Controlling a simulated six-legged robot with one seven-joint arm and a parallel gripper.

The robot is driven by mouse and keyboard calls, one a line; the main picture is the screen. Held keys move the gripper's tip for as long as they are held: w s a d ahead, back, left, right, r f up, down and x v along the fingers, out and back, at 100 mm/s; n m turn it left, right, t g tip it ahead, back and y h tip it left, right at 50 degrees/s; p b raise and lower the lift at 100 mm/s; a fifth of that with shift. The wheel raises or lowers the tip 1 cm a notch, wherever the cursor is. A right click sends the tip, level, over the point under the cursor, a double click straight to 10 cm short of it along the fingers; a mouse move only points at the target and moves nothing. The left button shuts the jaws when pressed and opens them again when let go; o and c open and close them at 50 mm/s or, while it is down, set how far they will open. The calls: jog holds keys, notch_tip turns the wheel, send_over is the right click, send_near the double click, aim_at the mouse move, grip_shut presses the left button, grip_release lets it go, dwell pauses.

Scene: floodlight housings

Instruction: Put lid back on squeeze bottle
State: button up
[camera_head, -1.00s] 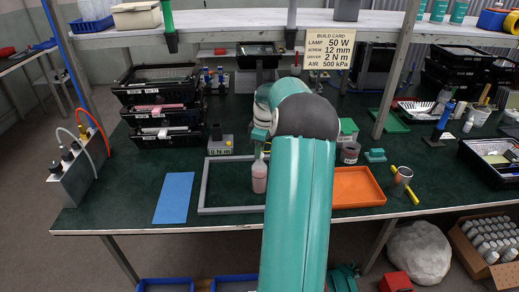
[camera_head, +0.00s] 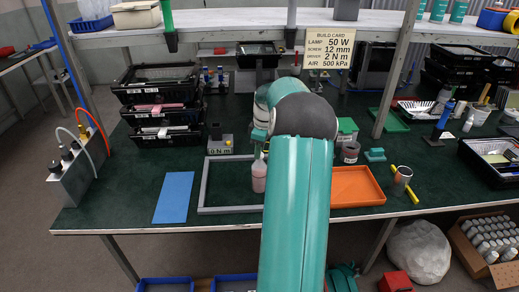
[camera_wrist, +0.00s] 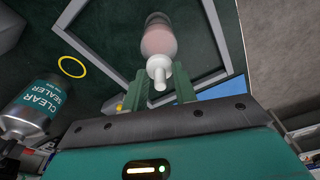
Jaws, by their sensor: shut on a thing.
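The squeeze bottle (camera_head: 259,177) has a clear body with pink contents and stands upright inside a grey frame on the green bench. It also shows in the wrist view (camera_wrist: 158,38), beyond my gripper. The white lid with its nozzle (camera_wrist: 160,70) is in line with the bottle's mouth. My gripper (camera_wrist: 163,88) is shut on the lid, with the green fingers on either side of it. In the head view my arm partly hides the gripper. I cannot tell whether the lid is seated or just above the neck.
The grey frame (camera_head: 203,185) surrounds the bottle. A blue mat (camera_head: 174,197) lies to the left and an orange tray (camera_head: 355,187) to the right. A clear sealer container (camera_wrist: 30,105) shows at left in the wrist view. A shelf (camera_head: 230,29) spans above the bench.

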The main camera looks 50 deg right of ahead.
dwell(0.4)
jog(key=o, duration=1.5)
jog(key=shift+r, duration=3.5)
grip_shut()
jog(key=shift+f, duration=1.3)
